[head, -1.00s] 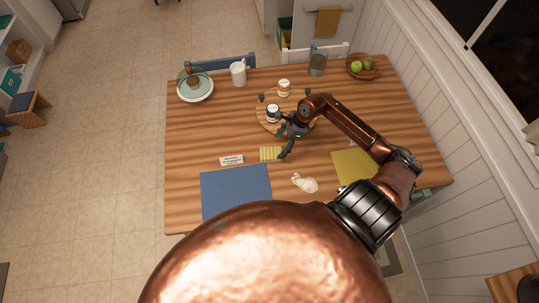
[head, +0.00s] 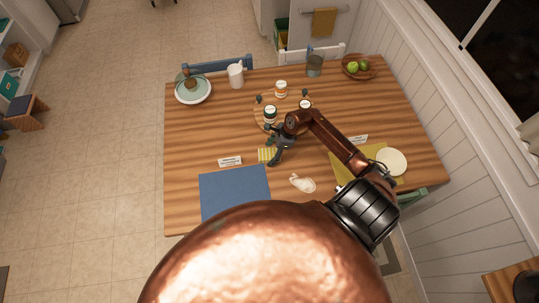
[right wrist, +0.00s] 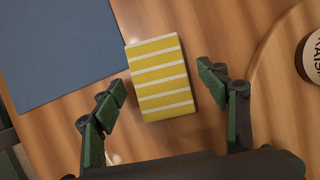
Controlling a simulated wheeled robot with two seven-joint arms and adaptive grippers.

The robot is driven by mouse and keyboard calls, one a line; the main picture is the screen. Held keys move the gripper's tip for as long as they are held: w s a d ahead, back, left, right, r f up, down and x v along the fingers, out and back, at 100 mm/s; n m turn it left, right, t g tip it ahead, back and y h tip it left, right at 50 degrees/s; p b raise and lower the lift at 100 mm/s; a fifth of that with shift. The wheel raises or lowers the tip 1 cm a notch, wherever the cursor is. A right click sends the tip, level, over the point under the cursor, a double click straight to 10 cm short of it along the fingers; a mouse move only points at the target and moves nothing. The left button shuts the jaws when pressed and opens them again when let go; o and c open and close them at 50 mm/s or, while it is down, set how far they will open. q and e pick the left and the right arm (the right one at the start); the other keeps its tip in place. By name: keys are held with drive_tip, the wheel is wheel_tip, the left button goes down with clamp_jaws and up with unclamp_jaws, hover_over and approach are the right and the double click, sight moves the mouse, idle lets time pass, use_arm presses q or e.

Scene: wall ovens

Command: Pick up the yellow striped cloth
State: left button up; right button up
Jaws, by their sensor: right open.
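The yellow striped cloth (head: 266,155) lies flat on the wooden table, a small folded rectangle with white stripes. It also shows in the right wrist view (right wrist: 160,78), beside the blue placemat. My right gripper (head: 277,152) is over the table at the cloth's right edge in the head view. In the right wrist view my right gripper (right wrist: 165,88) is open, with one finger on each side of the cloth and clear gaps between. The fingers hold nothing. My left gripper is not in view.
A blue placemat (head: 234,190) lies left of the cloth, with a small white label (head: 230,161) above it. A round board (head: 262,102) with several jars stands behind. A white spoon rest (head: 302,184) lies to the right. Bare table separates these.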

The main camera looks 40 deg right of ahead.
drive_tip(key=shift+f+b, duration=0.25)
drive_tip(key=shift+b, duration=0.1)
idle(0.3)
drive_tip(key=c, duration=1.2)
drive_tip(key=shift+r, duration=0.1)
